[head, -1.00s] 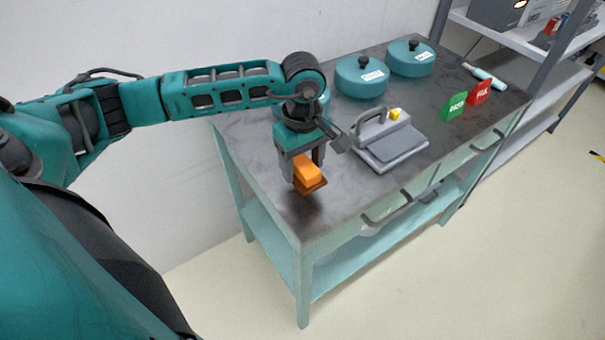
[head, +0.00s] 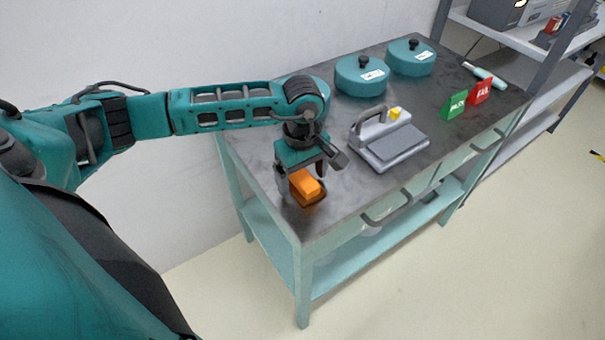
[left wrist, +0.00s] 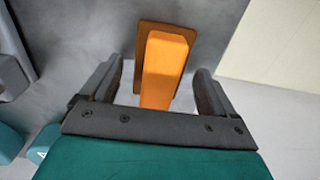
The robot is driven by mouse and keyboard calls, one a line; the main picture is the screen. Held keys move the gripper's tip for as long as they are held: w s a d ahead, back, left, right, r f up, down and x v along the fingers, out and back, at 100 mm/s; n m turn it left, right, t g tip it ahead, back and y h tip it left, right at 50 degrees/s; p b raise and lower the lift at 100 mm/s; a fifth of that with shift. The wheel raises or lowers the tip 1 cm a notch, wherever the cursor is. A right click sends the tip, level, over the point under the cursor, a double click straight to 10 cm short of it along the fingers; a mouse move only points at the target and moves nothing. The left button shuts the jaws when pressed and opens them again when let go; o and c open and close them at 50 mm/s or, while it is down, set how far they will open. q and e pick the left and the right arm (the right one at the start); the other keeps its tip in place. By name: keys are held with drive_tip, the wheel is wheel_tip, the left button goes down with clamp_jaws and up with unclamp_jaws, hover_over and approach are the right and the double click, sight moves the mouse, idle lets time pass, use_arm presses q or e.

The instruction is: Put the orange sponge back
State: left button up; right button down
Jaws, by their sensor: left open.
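The orange sponge (head: 308,187) is a block with a darker orange-brown flat part under it. It rests on the grey top at the near left corner of the cart (head: 262,150). My left gripper (head: 303,182) points down over it, open, with a finger on either side. In the left wrist view the sponge (left wrist: 163,70) lies between the spread fingers (left wrist: 158,85), with a visible gap on each side. The flat part shows around its far end. My right gripper is not in view.
A grey press-like device with a handle and yellow knob (head: 400,148) stands right of the gripper. Two teal lidded pots (head: 361,80) (head: 411,62) stand at the back. Green (head: 456,106) and red (head: 480,92) signs and a pale cylinder (head: 484,75) are farther right.

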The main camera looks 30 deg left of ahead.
sight(303, 176)
use_arm(q)
wheel_tip(303, 176, up, 12)
drive_tip(key=shift+r, duration=0.2)
idle(0.4)
idle(0.5)
